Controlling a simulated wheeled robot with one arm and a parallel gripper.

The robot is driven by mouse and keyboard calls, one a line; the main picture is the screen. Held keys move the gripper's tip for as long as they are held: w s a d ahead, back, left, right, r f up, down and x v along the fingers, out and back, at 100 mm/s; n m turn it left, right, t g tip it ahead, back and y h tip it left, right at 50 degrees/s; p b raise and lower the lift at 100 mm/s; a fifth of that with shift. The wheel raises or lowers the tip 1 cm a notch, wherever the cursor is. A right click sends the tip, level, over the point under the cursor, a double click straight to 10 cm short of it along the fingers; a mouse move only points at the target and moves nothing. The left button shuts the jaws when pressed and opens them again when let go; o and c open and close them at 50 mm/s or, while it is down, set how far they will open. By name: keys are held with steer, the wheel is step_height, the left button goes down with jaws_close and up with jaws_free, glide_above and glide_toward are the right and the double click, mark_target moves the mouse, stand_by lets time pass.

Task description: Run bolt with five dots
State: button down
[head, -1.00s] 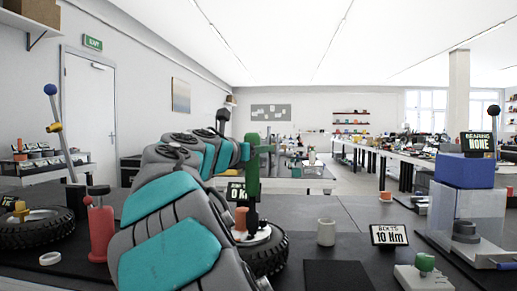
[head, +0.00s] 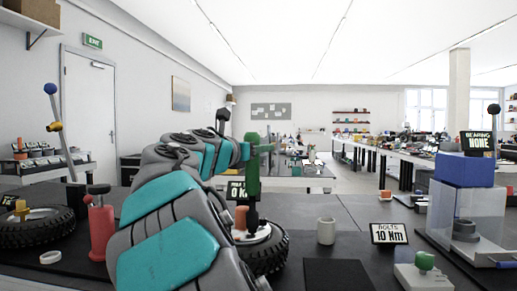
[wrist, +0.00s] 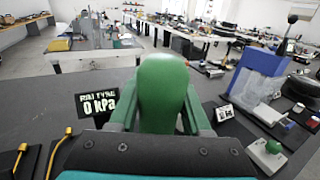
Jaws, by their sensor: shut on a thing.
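My gripper (wrist: 160,108) is shut on a tool with a thick green handle (wrist: 163,78). The green handle also shows in the head view (head: 253,180), upright, with a dark lower part reaching down to the front wheel. That wheel has a black tyre (head: 270,258) and a pale hub (head: 260,232), and lies flat on the bench. An orange-brown piece (head: 240,220) stands on the hub beside the tool. My arm hides the wheel's left side. The bolts and any dots on them cannot be made out, nor whether the tool is seated on one.
A sign reading 0 kPa (wrist: 98,103) stands by the wheel. A red pump (head: 102,230) and another wheel (head: 35,230) stand left.

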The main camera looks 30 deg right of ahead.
steer(key=shift+f, duration=0.1)
steer(key=shift+r, duration=2.85)
steer(key=shift+w+d, duration=0.1)
